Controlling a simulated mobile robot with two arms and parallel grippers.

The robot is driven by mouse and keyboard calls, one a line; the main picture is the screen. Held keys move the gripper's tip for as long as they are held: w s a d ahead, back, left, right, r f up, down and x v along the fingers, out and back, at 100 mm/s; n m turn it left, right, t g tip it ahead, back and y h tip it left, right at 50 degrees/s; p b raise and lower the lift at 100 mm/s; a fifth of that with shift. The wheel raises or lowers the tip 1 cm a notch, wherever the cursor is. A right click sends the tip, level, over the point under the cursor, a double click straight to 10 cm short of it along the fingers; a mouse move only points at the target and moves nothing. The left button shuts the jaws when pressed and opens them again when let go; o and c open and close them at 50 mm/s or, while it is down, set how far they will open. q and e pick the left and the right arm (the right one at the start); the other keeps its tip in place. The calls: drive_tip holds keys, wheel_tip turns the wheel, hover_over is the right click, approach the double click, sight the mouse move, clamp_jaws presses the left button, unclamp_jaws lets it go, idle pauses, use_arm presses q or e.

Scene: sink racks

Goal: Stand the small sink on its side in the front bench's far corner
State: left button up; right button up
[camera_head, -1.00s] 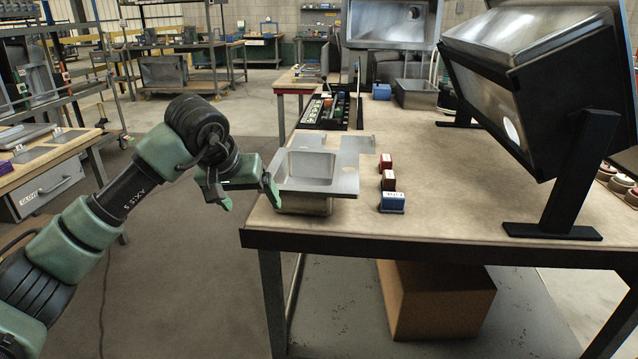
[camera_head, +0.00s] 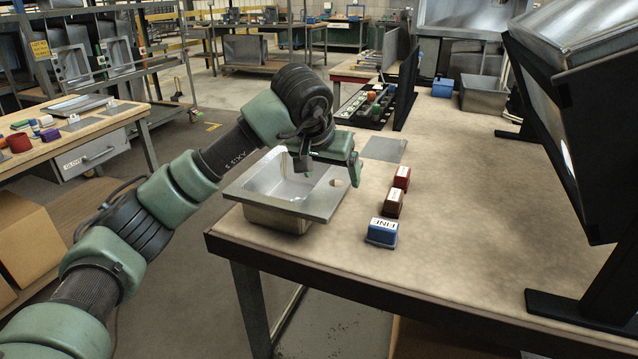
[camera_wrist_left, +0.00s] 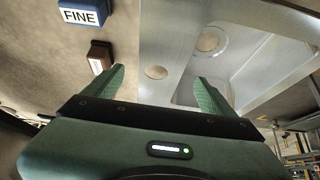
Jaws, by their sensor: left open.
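The small sink (camera_head: 262,212) is a steel bowl with a wide flat flange. It lies bowl down, opening upward, at the left front corner of the front bench (camera_head: 470,215). Its round drain and the flange's tap hole show in the left wrist view (camera_wrist_left: 222,75). My left gripper (camera_head: 332,168) is open and empty above the flange's right end. In the left wrist view its fingers (camera_wrist_left: 160,92) straddle the part of the flange with the tap hole, one finger over the bowl side, one past the outer edge. Contact is unclear. My right gripper is out of view.
A blue block marked FINE (camera_head: 382,232), a brown block (camera_head: 393,202) and a red block (camera_head: 402,178) stand right of the sink. A flat grey plate (camera_head: 384,149) lies behind it, before a black tray (camera_head: 366,108). A large tilted sink on a black stand (camera_head: 570,120) fills the right.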

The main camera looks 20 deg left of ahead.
sight(332, 185)
use_arm(q)
drive_tip(key=shift+w+a+f, duration=0.15)
drive_tip(key=shift+f, duration=0.35)
drive_tip(key=shift+w+a+f, duration=0.1)
drive_tip(key=shift+f, duration=0.35)
drive_tip(key=x, duration=0.3)
drive_tip(key=b+x, duration=0.1)
drive_tip(key=shift+d+f, duration=0.25)
drive_tip(key=shift+f, duration=0.35)
clamp_jaws()
drive_tip(key=shift+w+r, duration=0.15)
drive_tip(key=shift+r, duration=0.05)
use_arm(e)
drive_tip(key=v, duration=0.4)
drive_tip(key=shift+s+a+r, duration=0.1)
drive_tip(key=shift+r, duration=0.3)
